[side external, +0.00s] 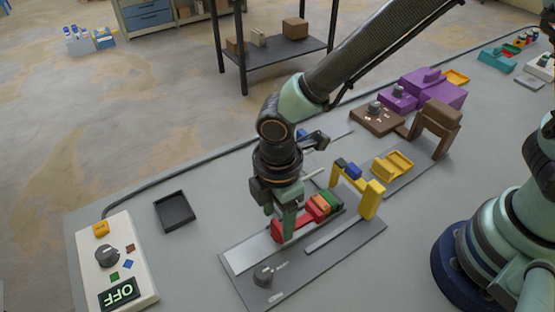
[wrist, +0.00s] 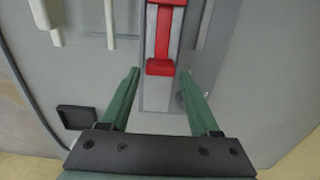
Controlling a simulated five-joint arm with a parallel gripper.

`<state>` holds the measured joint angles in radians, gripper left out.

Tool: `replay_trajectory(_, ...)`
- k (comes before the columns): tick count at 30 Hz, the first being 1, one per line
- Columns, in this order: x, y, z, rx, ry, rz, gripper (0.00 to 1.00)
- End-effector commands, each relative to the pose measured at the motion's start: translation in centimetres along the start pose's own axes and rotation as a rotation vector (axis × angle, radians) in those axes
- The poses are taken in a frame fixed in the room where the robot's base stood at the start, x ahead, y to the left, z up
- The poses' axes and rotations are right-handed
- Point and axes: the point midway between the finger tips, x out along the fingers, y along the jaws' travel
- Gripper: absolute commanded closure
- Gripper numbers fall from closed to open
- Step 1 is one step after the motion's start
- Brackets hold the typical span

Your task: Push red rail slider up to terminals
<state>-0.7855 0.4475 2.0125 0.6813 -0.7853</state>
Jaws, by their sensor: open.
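The red rail slider (side external: 291,228) sits on a pale rail on the grey panel in the side view. In the wrist view the red slider (wrist: 160,67) shows at top centre, with a red crosspiece at its near end. My gripper (side external: 281,222) points down over the near end of the slider. In the wrist view my gripper (wrist: 160,76) is open, one green finger on each side of the rail, with nothing between them. Red, orange and green blocks (side external: 325,205) stand farther along the rail, likely the terminals. My gripper partly hides the slider in the side view.
A yellow arch (side external: 371,198) with a blue piece stands just right of the blocks. A knob (side external: 263,274) is at the panel's near end. A black tray (side external: 175,211) and a white OFF box (side external: 118,258) stand left. Grey table between tray and panel is clear.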

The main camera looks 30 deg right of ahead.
Motion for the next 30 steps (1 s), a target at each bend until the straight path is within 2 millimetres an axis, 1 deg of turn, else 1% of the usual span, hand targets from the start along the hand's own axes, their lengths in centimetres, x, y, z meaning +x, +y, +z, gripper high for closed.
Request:
replay_trajectory(3, -2.5, 0.1, -0.1, 0.000, 0.005, 0.005, 0.38)
replay_trajectory(9, -6.6, 0.1, -0.1, 0.000, 0.005, 0.005, 0.38)
replay_trajectory(12, -8.2, 0.0, 0.0, 0.000, 0.003, 0.003, 0.38)
replay_trajectory(15, -9.3, 0.1, -0.1, 0.000, 0.003, 0.003, 0.38)
replay_trajectory(20, -10.2, 0.0, 0.0, 0.000, 0.002, 0.002, 0.38)
replay_trajectory(30, -10.3, 0.1, 0.1, 0.007, 0.003, 0.003, 0.38)
